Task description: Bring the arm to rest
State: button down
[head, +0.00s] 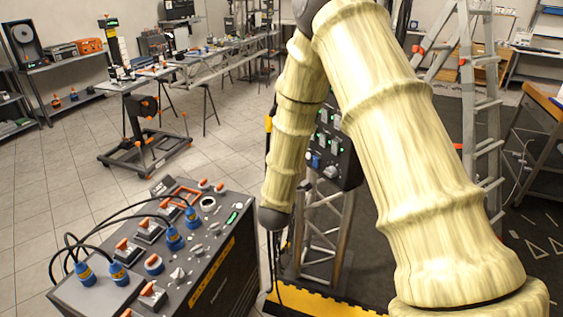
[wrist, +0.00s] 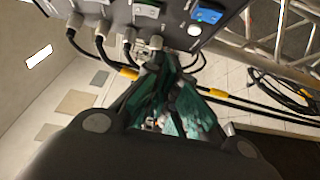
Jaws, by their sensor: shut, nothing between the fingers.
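My gripper (wrist: 171,68) shows in the wrist view, with dark teal fingers drawn together and nothing held between them. Its fingertips point at the lower edge of a dark switch box (wrist: 120,14) with cables plugged into it; I cannot tell whether they touch it. In the head view my pale, sleeved arm (head: 385,150) fills the middle and right, bent with its forearm (head: 292,140) hanging down. My gripper cannot be made out in the head view.
A dark panel (head: 350,172) with lit switches stands on a metal truss (head: 330,240) close behind my forearm. A console (head: 215,250) with blue plugs and looping cables is at lower left. A ladder (head: 485,125) stands right. Tiled floor (head: 60,175) at left is open.

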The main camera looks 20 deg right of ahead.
jog(key=s+a+f+m+g+y, duration=0.25)
jog(key=s+f, duration=0.35)
jog(key=f, duration=0.4)
jog(key=s+a+f+m+g+y+b, duration=0.1)
jog(key=s+a+f+g+y, duration=0.15)
jog(key=s+f, duration=0.5)
jog(key=s+a+f+m+g+y, duration=0.1)
jog(key=s+a+f+y, duration=0.3)
jog(key=f, duration=0.8)
jog(key=s+a+f+m+g, duration=0.1)
jog(key=s+f+m+g, duration=0.1)
jog(key=s, duration=0.7)
jog(key=s+a+f+m+g+y+b, duration=0.1)
jog(key=s+f, duration=0.4)
jog(key=s, duration=0.5)
jog(key=s+a+f+m+g, duration=0.2)
jog(key=s+f+m+g, duration=0.1)
jog(key=s, duration=0.7)
jog(key=shift+s+f+m+g, duration=0.15)
jog(key=shift+f+m+g, duration=0.3)
jog(key=shift+g, duration=0.75)
jog(key=shift+f, duration=0.1)
